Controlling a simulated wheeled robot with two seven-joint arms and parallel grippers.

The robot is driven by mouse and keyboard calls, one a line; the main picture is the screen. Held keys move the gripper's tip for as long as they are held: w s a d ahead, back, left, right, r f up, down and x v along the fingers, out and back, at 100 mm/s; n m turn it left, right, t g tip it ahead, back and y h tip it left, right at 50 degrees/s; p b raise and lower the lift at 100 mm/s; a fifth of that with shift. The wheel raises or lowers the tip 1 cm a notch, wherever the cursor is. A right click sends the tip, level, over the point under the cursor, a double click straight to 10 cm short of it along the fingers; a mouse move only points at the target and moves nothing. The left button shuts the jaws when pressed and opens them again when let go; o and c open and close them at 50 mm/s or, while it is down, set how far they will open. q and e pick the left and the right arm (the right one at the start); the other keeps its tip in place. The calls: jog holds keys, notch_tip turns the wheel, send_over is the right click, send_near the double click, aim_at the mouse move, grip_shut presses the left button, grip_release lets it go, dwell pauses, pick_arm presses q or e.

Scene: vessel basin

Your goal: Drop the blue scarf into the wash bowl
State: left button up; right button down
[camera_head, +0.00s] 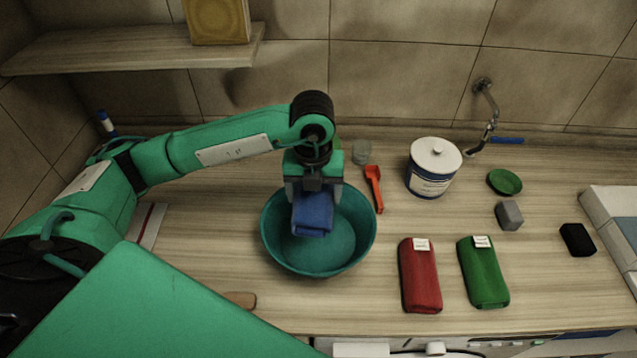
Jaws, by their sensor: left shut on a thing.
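The blue scarf (312,217) is a folded blue cloth. My left gripper (312,190) is shut on it, pointing down, and holds it over the teal wash bowl (272,250). From this view I cannot tell whether the scarf is above the rim or partly inside the bowl, or whether it touches the bottom. The bowl stands on the wooden counter, and its far side is partly hidden by my gripper and the scarf. My right gripper is not in view.
Right of the bowl lie a red folded cloth (420,277) and a green one (483,273). Behind are a red scoop (374,188), a white-and-blue canister (433,168), a green dish (504,182) and a tap (487,125). A grey block (509,215) and a black block (577,240) lie farther right.

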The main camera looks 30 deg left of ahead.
pick_arm(q)
jog(key=shift+f+b, duration=0.4)
jog(key=shift+f, duration=0.55)
notch_tip(320, 180, down, 4)
jog(key=shift+r+b, duration=0.15)
jog(key=shift+b, duration=0.65)
jog(key=o, duration=1.2)
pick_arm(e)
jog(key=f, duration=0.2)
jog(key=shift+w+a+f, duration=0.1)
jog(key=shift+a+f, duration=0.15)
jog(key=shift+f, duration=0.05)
